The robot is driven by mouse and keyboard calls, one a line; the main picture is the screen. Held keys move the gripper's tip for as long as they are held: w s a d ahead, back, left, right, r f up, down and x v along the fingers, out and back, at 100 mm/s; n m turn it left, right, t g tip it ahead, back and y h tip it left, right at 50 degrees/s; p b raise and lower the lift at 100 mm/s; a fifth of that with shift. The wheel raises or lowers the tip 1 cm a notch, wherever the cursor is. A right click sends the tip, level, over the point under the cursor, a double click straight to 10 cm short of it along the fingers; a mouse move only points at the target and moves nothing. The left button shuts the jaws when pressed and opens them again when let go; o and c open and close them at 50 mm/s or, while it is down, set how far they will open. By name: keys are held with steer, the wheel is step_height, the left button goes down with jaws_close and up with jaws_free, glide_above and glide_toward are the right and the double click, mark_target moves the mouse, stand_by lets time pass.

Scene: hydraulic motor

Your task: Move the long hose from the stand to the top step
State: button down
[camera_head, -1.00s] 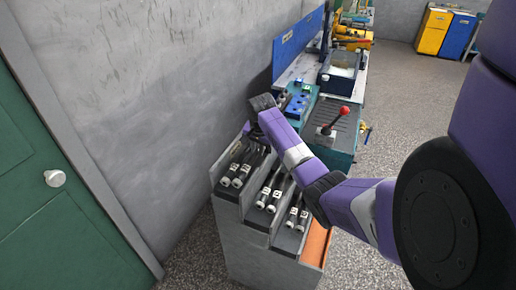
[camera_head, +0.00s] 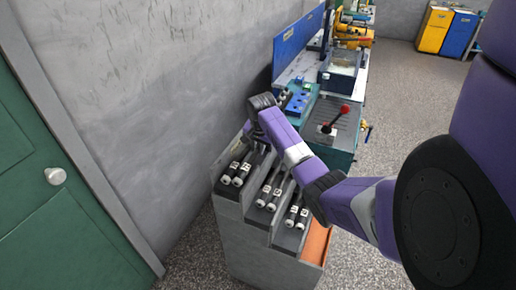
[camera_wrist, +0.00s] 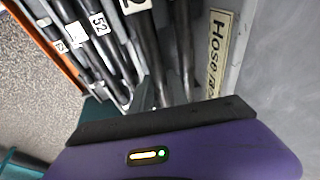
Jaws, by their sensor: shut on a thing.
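The stepped hose stand (camera_head: 245,240) is by the wall, with black hoses with pale ends and white tags on its steps. Two hoses (camera_head: 237,172) lie on the top step at the left, against the wall. Others lie on the middle step (camera_head: 270,191) and the lower step (camera_head: 297,212). My gripper (camera_head: 257,133) is at the far end of the top step, shut on a hose there; its grip is mostly hidden by my wrist.
A yellowish label reading "Hose ra..." (camera_wrist: 217,50) is on the stand beside the hoses. A teal bench with a red-knobbed lever (camera_head: 345,109) stands just behind the stand. The grey wall is close on the left, and a green door (camera_head: 45,185) is nearer. Open floor lies right.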

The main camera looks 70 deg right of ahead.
steer(key=shift+f, duration=0.35)
steer(key=c, duration=1.2)
jaws_free()
steer(key=b+v, duration=0.1)
steer(key=v, duration=0.7)
steer(key=shift+f, duration=0.1)
